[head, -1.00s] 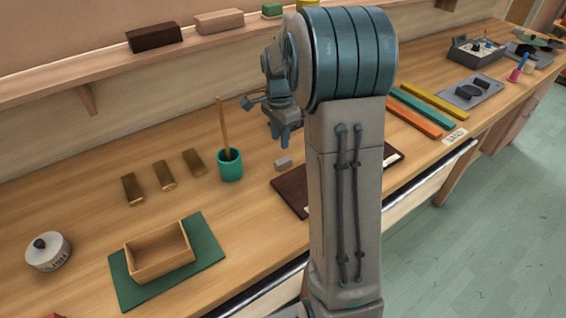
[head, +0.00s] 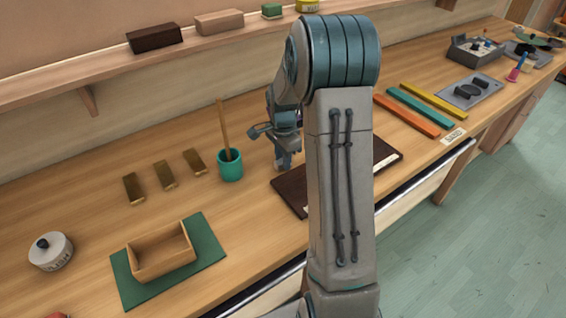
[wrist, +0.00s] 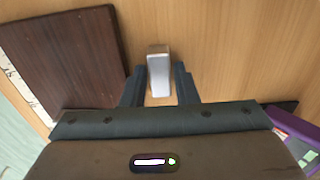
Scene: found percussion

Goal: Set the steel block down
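The steel block (wrist: 158,72) is a small silver-grey block on the wooden worktop, shown in the wrist view between my two dark fingers. My gripper (wrist: 160,75) is open around it, with a narrow gap on the right side and a very small one on the left. In the head view my gripper (head: 284,162) is low over the worktop, right of the teal cup, and hides most or all of the block.
A dark brown board (wrist: 65,60) lies close left of my gripper in the wrist view. A teal cup (head: 230,166) with a stick stands close by. Brass bars (head: 165,175), a wooden box (head: 162,252) on a green mat and a lidded pot (head: 50,252) are further left.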

